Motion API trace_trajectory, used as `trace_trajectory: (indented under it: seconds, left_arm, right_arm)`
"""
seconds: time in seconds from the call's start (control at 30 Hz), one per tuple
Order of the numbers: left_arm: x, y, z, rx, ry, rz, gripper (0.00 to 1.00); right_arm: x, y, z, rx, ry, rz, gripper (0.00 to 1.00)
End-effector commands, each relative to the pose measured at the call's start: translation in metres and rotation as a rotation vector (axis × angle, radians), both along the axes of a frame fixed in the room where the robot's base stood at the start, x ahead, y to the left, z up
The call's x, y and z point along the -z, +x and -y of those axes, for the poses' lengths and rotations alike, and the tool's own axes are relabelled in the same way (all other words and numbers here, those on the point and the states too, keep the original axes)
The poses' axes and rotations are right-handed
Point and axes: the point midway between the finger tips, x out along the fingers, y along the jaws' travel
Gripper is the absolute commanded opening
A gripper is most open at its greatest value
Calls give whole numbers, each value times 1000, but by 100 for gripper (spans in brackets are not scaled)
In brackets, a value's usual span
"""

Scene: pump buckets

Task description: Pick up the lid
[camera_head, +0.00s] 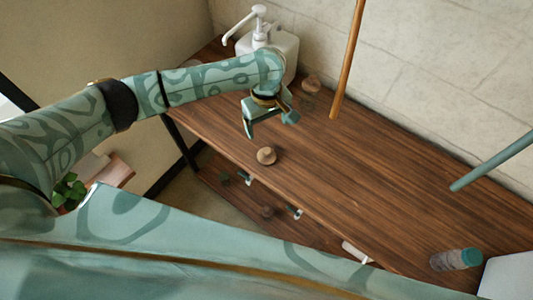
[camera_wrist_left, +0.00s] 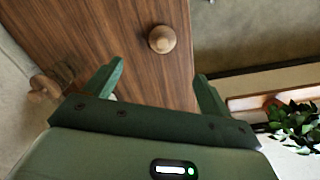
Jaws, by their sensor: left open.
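A small round wooden lid (camera_head: 266,155) with a knob lies on the brown wooden table near its front edge. It also shows in the left wrist view (camera_wrist_left: 162,39), beyond the gap between the fingertips. My left gripper (camera_head: 268,126) is open and empty, above the table and a little behind the lid in the head view. Its two green fingers (camera_wrist_left: 159,70) are spread apart in the left wrist view, and neither touches the lid. My right gripper is not in view.
A white pump bottle (camera_head: 272,45) stands at the back left. A jar with a wooden top (camera_head: 310,90) is beside it. A brown rod (camera_head: 348,60) and a teal rod (camera_head: 490,164) reach over the table. A teal-capped container (camera_head: 455,259) is at right. The middle table is clear.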

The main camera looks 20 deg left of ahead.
Motion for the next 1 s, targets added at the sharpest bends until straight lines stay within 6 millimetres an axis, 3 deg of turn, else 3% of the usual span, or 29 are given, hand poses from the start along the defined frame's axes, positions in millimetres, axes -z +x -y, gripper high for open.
trace_trajectory:
  seconds: [0.13, 0.4, 0.5, 0.77, 1.0]
  left_arm:
    - [9, 3, -8, -65, 27, -20, 83]
    - [78, 2, -7, -66, 24, -22, 83]
    - [95, 2, -7, -66, 23, -19, 83]
    - [111, 2, -6, -65, 23, -17, 83]
    - [152, 1, -4, -65, 24, -19, 83]
  right_arm:
    - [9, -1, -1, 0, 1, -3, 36]
    - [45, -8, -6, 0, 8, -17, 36]
    - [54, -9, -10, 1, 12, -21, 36]
    - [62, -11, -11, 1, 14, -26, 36]
    - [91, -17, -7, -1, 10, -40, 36]
